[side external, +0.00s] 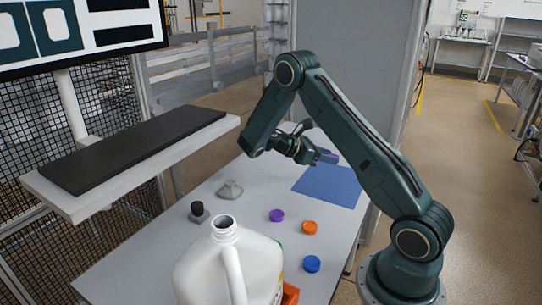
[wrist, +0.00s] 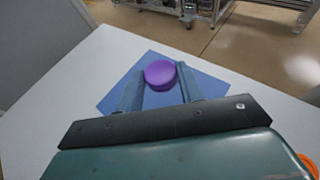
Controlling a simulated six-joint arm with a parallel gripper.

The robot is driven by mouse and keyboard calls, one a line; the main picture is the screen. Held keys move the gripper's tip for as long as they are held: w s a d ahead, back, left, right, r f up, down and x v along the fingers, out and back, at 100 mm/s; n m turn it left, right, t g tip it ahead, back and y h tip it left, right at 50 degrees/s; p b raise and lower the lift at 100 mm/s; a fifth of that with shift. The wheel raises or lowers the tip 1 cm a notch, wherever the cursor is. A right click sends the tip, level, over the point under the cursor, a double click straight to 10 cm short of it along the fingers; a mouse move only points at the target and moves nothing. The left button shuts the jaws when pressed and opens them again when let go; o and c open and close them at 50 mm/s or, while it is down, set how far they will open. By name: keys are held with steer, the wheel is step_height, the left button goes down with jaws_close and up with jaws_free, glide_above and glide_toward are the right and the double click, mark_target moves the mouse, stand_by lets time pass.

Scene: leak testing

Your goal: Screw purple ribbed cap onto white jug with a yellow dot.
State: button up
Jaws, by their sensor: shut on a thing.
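My gripper (side external: 322,157) is held out over the blue mat at the far end of the table. In the wrist view my gripper (wrist: 162,83) has its fingers on both sides of a purple cap (wrist: 160,73), shut on it. Ribs on this cap cannot be made out. It shows only as a sliver of purple at the fingertips in the side view. A second purple cap (side external: 276,215) lies on the table. The white jug (side external: 205,268) stands upright in front with its mouth (side external: 224,224) open. No yellow dot is clearly visible on it.
An orange cap (side external: 310,227) and a blue cap (side external: 312,264) lie right of the jug. A green thing is mostly hidden behind it. A grey fitting (side external: 230,189) and a black-topped piece (side external: 198,211) stand at left. The blue mat (side external: 330,186) looks bare.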

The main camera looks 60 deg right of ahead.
glide_above(322, 188)
steer(key=shift+s+f, duration=0.1)
steer(key=shift+f, duration=2.45)
steer(key=shift+f, duration=0.1)
steer(key=shift+f, duration=2.2)
steer(key=shift+f, duration=0.15)
steer(key=o, duration=1)
